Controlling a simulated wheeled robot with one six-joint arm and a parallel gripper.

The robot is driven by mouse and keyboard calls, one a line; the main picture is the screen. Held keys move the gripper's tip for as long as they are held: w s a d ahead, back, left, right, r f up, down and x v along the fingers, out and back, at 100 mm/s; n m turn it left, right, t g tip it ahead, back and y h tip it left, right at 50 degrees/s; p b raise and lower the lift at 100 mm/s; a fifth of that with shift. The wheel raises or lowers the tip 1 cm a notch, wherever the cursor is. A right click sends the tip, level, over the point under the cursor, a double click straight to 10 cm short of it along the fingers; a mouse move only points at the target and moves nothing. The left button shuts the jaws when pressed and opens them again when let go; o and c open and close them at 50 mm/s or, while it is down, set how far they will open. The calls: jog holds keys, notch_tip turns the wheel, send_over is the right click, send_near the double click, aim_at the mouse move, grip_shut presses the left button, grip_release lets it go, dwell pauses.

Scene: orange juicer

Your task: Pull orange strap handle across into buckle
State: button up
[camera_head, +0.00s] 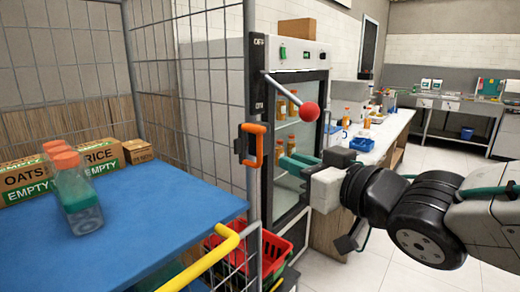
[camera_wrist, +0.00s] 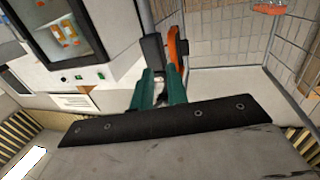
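The orange strap handle (camera_head: 254,145) is a loop on a black mount (camera_head: 240,142) at the cage's corner post. In the wrist view, the handle (camera_wrist: 178,46) stands just beyond my fingertips, beside a black block (camera_wrist: 152,48). My gripper (camera_head: 286,166) has two green fingers with a gap between them. In the head view, it is right of the handle and appears apart from it. In the wrist view, my gripper (camera_wrist: 161,74) points at the handle and block, with nothing clearly held. I cannot identify the buckle for certain.
A lever with a red ball (camera_head: 309,111) sticks out above the handle. A blue-topped cart (camera_head: 150,215) with a yellow bar (camera_head: 200,262) and bottles (camera_head: 75,195) stands left. The juicer cabinet (camera_head: 295,145) is behind; a red basket (camera_head: 272,250) is below.

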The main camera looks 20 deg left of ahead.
aim_at(261, 151)
jog(key=shift+n+g+y, duration=0.3)
jog(key=shift+y, duration=0.2)
jog(key=x, duration=0.2)
jog(key=s+x, duration=0.1)
jog(key=x, duration=0.2)
jog(key=a+x, duration=0.1)
jog(key=x, duration=0.2)
jog(key=shift+a+r, duration=0.1)
jog(key=shift+r, duration=0.2)
jog(key=shift+c, duration=0.2)
grip_shut()
